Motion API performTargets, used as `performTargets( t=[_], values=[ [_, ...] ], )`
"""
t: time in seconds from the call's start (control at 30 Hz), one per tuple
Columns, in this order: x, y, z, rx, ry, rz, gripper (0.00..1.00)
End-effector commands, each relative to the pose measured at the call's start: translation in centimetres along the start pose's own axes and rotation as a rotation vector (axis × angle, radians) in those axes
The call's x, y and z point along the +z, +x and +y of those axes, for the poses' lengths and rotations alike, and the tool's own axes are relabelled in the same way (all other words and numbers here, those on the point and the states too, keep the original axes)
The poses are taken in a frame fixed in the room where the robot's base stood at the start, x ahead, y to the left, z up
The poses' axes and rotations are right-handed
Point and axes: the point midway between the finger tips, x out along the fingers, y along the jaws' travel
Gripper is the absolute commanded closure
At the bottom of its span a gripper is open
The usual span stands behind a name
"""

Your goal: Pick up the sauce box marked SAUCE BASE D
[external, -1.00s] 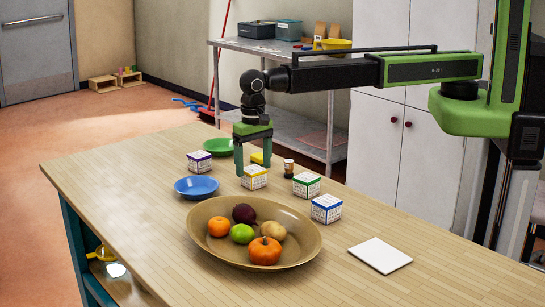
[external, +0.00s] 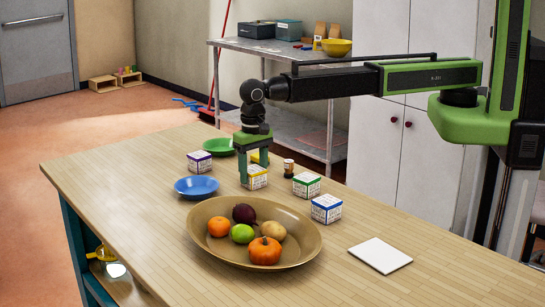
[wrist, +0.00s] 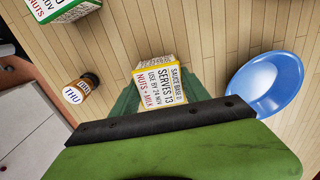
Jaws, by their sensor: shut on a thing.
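The sauce box (external: 256,178) with yellow edges stands on the wooden table. In the wrist view the box (wrist: 160,85) shows a label reading SAUCE BASE, with a last letter that looks like D, plus SERVES 13 and NUTS + MILK. My gripper (external: 256,172) points down over it, with a green finger on each side. The wrist view shows my gripper (wrist: 155,100) shut on the box, which sits between the fingers. The box appears to rest on the table; I cannot tell any gap under it.
Nearby stand a purple-edged box (external: 199,162), a green-edged box (external: 306,185), a blue-edged box (external: 326,209) and a small jar (external: 289,167). A blue bowl (external: 196,187), a green bowl (external: 219,146) and a fruit platter (external: 203,246) surround it. A white card (external: 380,255) lies front right.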

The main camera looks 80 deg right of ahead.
Motion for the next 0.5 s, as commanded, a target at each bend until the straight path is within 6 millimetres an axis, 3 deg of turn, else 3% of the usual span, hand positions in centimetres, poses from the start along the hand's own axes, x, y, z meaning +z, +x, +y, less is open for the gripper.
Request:
performTargets(
  t=[0.27, 0.5],
  values=[
    [0.0, -0.6, 0.0, 0.000, 0.000, 0.000, 0.94],
    [0.0, -3.9, 0.0, 0.000, 0.000, 0.000, 0.94]
  ],
)
